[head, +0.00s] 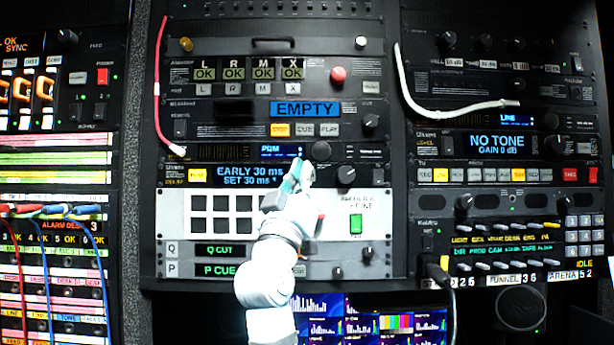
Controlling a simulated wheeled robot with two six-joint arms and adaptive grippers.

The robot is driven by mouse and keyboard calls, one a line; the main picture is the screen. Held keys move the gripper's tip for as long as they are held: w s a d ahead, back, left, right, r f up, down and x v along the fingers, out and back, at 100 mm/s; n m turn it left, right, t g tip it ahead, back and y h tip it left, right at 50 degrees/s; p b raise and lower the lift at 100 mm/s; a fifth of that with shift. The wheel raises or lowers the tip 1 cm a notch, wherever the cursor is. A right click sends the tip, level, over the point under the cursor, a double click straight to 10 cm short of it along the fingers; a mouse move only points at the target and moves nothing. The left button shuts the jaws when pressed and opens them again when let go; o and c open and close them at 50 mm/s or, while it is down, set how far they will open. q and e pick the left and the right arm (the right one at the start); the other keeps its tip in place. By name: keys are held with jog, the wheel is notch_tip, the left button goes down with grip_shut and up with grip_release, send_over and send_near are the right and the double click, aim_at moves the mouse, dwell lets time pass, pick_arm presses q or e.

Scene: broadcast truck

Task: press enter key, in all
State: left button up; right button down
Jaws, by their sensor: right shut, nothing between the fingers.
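My right gripper (297,172) is in the middle of the rack. Its fingers are closed together with nothing between them and point up at the unit whose blue display (245,176) reads "EARLY 30 ms, SET 30 ms". The fingertips are just right of that display and left of a black knob (346,175). Whether they touch the panel I cannot tell. No enter key label is legible; the gripper covers the small panel area at its tips. A lit yellow key (198,175) is left of the display. My left gripper is not in view.
Above are an "EMPTY" display (305,109) and a "PGM" display (281,151). Below is a white panel (180,216) with dark windows and a green switch (356,224). A red cable (159,90) and a white cable (445,110) hang on the racks.

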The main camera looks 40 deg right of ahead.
jog(key=shift+w, duration=0.2)
jog(key=shift+d, duration=0.1)
dwell(0.4)
jog(key=shift+w+d, duration=0.15)
jog(key=shift+w, duration=0.1)
jog(key=shift+w+d, duration=0.2)
jog(key=shift+w, duration=0.05)
dwell(0.7)
jog(key=shift+a, duration=0.1)
jog(key=shift+s+a, duration=0.35)
jog(key=shift+s, duration=0.2)
